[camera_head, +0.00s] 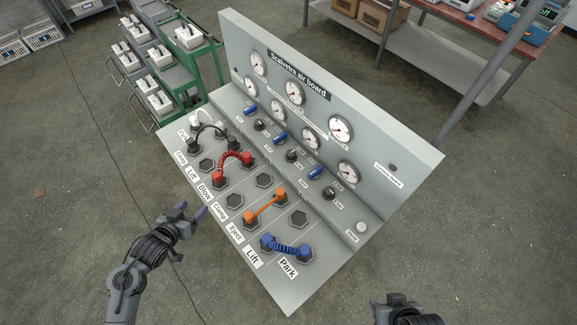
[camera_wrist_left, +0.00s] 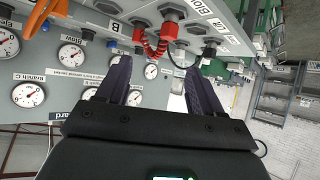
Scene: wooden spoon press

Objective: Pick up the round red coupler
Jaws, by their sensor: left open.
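A coiled red hose (camera_head: 232,158) arches between two ports on the sloping lower panel of the grey air board. One red coupler (camera_head: 248,159) sits at its upper right end and another red coupler (camera_head: 219,176) at its lower left end. I cannot tell which is the round one. My left gripper (camera_head: 190,211) is open and empty, left of the panel's front edge and apart from the hose. In the left wrist view the open fingers (camera_wrist_left: 157,68) point toward the board, with a red coupler (camera_wrist_left: 170,28) and coil beyond them. My right gripper's fingers do not show.
A black hose (camera_head: 211,130), an orange hose (camera_head: 266,206) and a blue hose (camera_head: 287,247) sit on neighbouring ports. Gauges (camera_head: 294,92) and blue levers (camera_head: 280,136) stand behind. A green cart (camera_head: 196,64) is behind left. The floor left of the board is free.

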